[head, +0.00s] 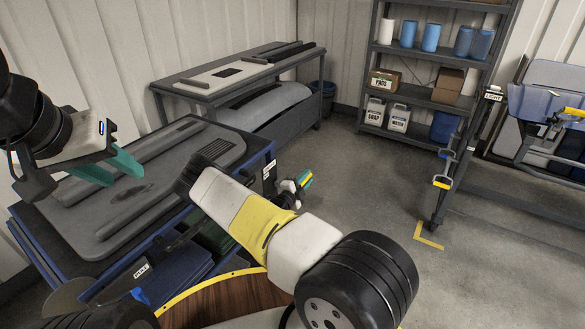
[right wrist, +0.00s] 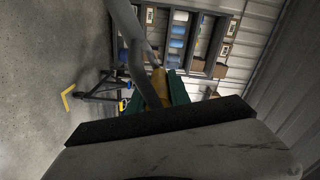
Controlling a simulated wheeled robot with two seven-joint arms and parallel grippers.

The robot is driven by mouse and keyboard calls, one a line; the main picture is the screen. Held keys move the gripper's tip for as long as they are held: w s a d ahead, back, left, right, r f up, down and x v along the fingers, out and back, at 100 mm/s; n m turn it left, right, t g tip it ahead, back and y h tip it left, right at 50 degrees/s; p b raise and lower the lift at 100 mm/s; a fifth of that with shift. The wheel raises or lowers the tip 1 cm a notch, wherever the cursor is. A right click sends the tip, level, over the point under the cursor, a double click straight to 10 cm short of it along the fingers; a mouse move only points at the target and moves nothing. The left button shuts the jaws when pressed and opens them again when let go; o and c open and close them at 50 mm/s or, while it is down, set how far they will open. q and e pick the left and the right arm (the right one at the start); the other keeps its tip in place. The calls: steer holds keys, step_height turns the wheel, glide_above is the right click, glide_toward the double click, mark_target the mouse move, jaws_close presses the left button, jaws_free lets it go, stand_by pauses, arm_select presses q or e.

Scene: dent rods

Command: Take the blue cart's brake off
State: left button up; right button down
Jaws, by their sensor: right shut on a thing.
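The blue cart (head: 268,160) stands at the left in the head view, with a dark grey panel on its top. My right arm reaches across its near right corner. My right gripper (head: 306,182) is beside the cart's right end, shut on a yellow grip, likely the brake lever's handle. In the right wrist view the yellow grip (right wrist: 160,88) sits between the green fingers, next to a grey bar. My arm and wrist hide the lever's base, so its angle is unclear. My left gripper (head: 126,177) is open and empty above the cart's top.
A grey table (head: 185,88) with panels stands behind the cart, beside a dark bin (head: 322,100). Shelves (head: 425,93) with jugs and boxes stand against the back wall. Another cart (head: 460,160) with yellow-tipped parts stands at the right. The floor between is clear.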

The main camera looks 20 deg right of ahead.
steer(key=shift+w+a+r, duration=0.15)
steer(key=c, duration=1.2)
jaws_free()
steer(key=v, duration=0.8)
